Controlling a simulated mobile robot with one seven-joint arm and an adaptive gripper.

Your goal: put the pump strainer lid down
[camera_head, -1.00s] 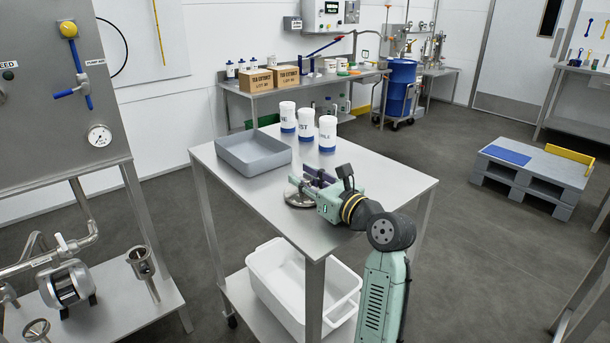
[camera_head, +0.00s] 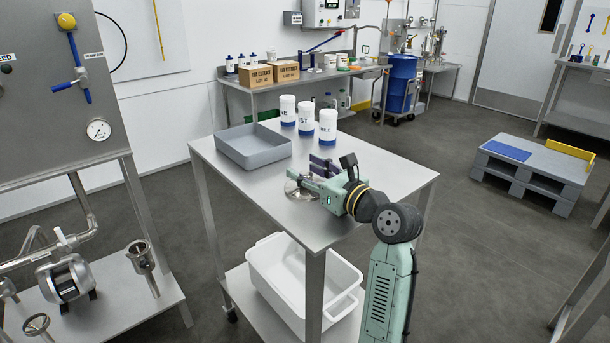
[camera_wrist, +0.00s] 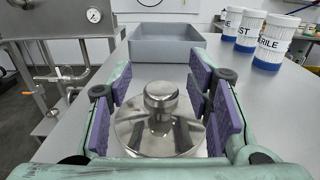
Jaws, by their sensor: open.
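The pump strainer lid is a shiny round metal disc with a knob on top. It sits knob up on the steel table (camera_head: 240,190) in the head view (camera_head: 296,192), partly hidden by my gripper. In the wrist view the lid (camera_wrist: 140,137) lies flat between my fingers, its lower edge near the picture's bottom. My gripper (camera_head: 312,175) is open, with purple pads either side of the lid and its knob. In the wrist view my gripper (camera_wrist: 160,92) shows gaps between both pads and the knob.
A grey tray (camera_head: 255,160) stands on the table behind the lid. Three white and blue tubs (camera_head: 305,118) stand at the table's back. A white bin (camera_head: 290,275) is on the shelf below. Free tabletop lies right of my gripper.

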